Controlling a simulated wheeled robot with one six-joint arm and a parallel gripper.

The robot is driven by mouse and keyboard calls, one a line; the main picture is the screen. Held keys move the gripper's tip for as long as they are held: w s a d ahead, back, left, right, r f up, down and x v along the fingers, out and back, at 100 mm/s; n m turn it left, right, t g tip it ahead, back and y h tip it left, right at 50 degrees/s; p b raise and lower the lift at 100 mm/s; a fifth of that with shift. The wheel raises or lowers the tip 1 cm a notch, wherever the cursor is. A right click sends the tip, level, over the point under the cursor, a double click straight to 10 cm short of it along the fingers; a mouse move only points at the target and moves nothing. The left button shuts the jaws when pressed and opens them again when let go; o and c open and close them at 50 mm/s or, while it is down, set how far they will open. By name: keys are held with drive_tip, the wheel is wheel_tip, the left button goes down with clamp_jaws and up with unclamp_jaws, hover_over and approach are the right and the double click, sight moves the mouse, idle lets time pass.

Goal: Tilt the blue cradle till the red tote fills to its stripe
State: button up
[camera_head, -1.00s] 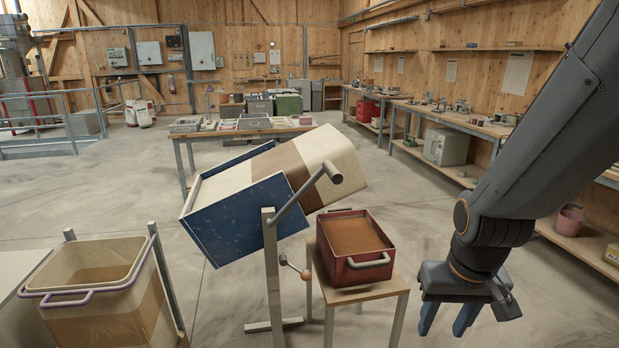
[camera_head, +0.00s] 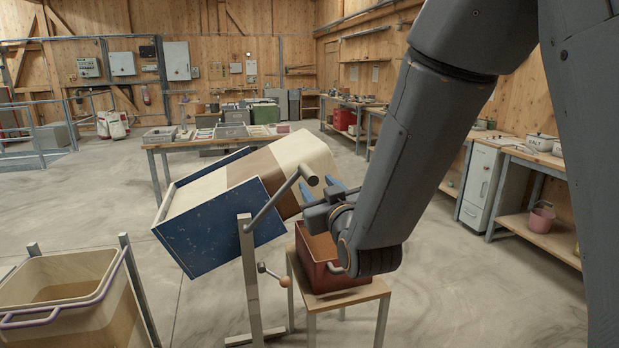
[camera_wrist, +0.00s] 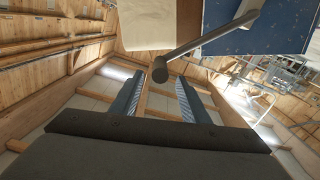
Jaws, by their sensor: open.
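The blue cradle (camera_head: 225,225) hangs tilted on a grey stand and carries a cream bin with a brown band (camera_head: 262,172). The red tote (camera_head: 312,272) sits on a small wooden stool below the bin's right end. Brown material shows inside it; its stripe is not visible, and my arm hides its right part. My gripper (camera_head: 318,186) is open beside the knob. In the wrist view my gripper (camera_wrist: 160,84) has the knob's end just ahead, between its fingers.
A small crank (camera_head: 272,274) sticks out from the cradle stand. A table with trays (camera_head: 205,142) is behind, and benches line the right wall. The floor at left is open.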

sight(309, 175)
drive_tip(key=shift+p+x, duration=1.15)
drive_tip(key=shift+x, duration=2.7)
clamp_jaws()
